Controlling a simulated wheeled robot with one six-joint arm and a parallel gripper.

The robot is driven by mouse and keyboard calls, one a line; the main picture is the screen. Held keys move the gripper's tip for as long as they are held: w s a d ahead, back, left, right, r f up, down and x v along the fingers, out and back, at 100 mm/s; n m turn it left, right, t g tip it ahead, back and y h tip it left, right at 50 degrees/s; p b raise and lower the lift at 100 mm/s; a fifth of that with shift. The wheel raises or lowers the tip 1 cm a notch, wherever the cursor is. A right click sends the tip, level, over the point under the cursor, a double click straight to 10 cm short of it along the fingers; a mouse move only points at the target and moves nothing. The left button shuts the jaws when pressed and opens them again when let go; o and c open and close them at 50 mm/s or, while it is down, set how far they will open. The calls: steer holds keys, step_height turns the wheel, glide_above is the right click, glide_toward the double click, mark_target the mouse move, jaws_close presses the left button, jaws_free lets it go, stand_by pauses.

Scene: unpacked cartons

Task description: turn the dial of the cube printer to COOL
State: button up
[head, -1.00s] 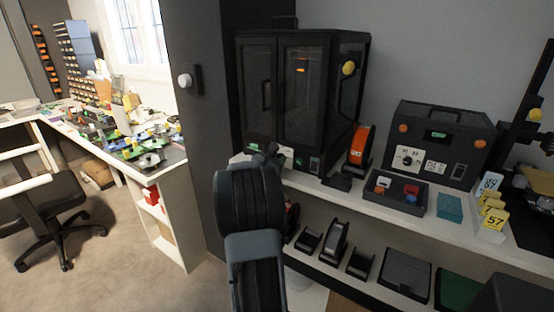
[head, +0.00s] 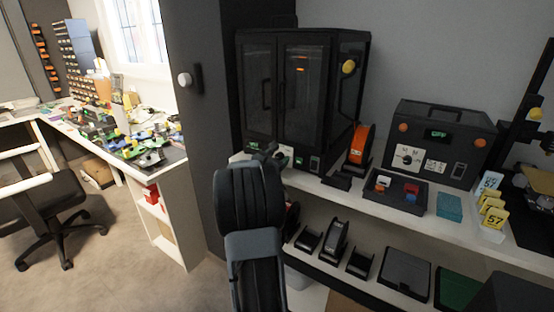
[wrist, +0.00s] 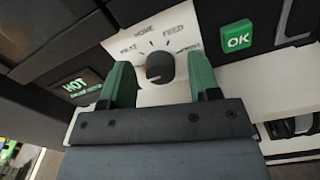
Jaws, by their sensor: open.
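The cube printer (head: 300,90) is the tall black cabinet with two doors in the head view. In the wrist view, its dark round dial (wrist: 160,67) sits on a white plate with labels around it, HOME and FEED being readable. I cannot tell clearly where the dial points. My gripper (wrist: 159,72) is open, its two green fingers on either side of the dial; I cannot tell whether they touch it. A black display (wrist: 84,88) left of the dial reads HOT. In the head view, my arm hides most of the dial's area.
A green OK button (wrist: 237,39) is right of the dial. On the white shelf (head: 330,190) stand an orange spool (head: 361,145), a parts tray (head: 400,193) and another black device (head: 440,150) with its own dial.

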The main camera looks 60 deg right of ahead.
steer(key=a, duration=1.3)
steer(key=shift+a, duration=0.4)
steer(key=shift+f, duration=0.1)
steer(key=s+a+f+m+g+y, duration=0.2)
steer(key=s+f+m+g+y, duration=0.15)
steer(key=f+m, duration=0.25)
steer(key=s+a+m+t+y+p, duration=0.1)
steer(key=a+m+y+p, duration=0.25)
steer(key=a, duration=0.25)
steer(key=s+a+m+y+p, duration=0.2)
steer(key=a+m+y, duration=0.15)
steer(key=a, duration=0.25)
steer(key=a+r+m+t+y+p, duration=0.1)
steer(key=a+r+t+y+p, duration=0.2)
steer(key=a+r, duration=0.4)
steer(key=a+r+t+y+p, duration=0.3)
steer(key=a+r+p, duration=0.4)
steer(key=a, duration=0.8)
steer(key=shift+w+a+r+m+y, duration=0.25)
steer(key=shift+w+m+y, duration=0.2)
steer(key=shift+y, duration=0.4)
